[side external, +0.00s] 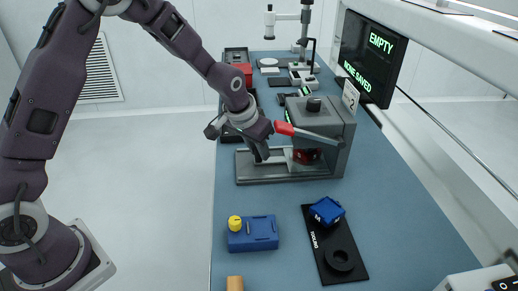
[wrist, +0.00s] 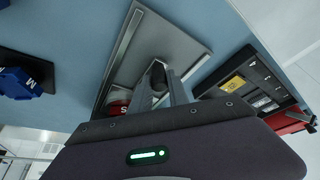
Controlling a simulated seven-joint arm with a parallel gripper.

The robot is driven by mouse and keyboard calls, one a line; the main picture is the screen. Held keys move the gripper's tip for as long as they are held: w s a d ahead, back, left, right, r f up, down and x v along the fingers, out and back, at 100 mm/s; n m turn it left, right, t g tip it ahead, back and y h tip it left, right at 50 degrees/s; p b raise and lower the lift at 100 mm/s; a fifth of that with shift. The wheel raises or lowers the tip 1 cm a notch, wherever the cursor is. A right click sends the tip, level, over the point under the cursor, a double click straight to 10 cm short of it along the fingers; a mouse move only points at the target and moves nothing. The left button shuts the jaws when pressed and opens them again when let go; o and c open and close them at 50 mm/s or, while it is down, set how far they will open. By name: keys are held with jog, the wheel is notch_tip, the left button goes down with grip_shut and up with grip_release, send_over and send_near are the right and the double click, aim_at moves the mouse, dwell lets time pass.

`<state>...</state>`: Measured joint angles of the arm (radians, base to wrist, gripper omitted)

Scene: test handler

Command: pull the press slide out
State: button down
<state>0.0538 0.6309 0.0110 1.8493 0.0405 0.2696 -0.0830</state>
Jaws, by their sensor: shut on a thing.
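The press (side external: 325,122) is a grey box with a red-handled lever (side external: 290,129) and a black knob on top. A grey railed base (side external: 285,179) reaches out from it to the left. The press slide (side external: 283,154) is a lighter grey piece between the rails, partly hidden by my gripper. A red part (side external: 304,157) sits at the press opening, and a red piece shows in the wrist view (wrist: 119,107). My gripper (side external: 261,157) is low over the rails, left of the press; its fingers (wrist: 160,82) are shut on the slide's handle, mostly hidden by them.
A blue box (side external: 253,235) with a yellow knob stands in front. A black plate (side external: 325,243) with a blue block (side external: 327,211) and a ring lies to the right. Equipment fills the back of the bench. A screen (side external: 370,58) reads EMPTY, NONE SAVED.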

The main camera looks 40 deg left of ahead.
jog(key=s+a, duration=0.7)
jog(key=shift+s+a, duration=0.2)
jog(key=c, duration=1.3)
grip_release()
jog(key=v, duration=0.7)
jog(key=shift+r, duration=0.1)
jog(key=shift+t, duration=0.6)
jog(key=s+d+r, duration=0.2)
jog(key=s+r, duration=0.1)
jog(key=s, duration=0.4)
jog(key=s+d+r, duration=0.1)
jog(key=s+r, duration=0.3)
jog(key=s, duration=0.4)
jog(key=s+d+r, duration=0.2)
jog(key=s+r, duration=0.2)
jog(key=s, duration=0.4)
jog(key=shift+s+d+r, duration=0.1)
jog(key=shift+d, duration=0.25)
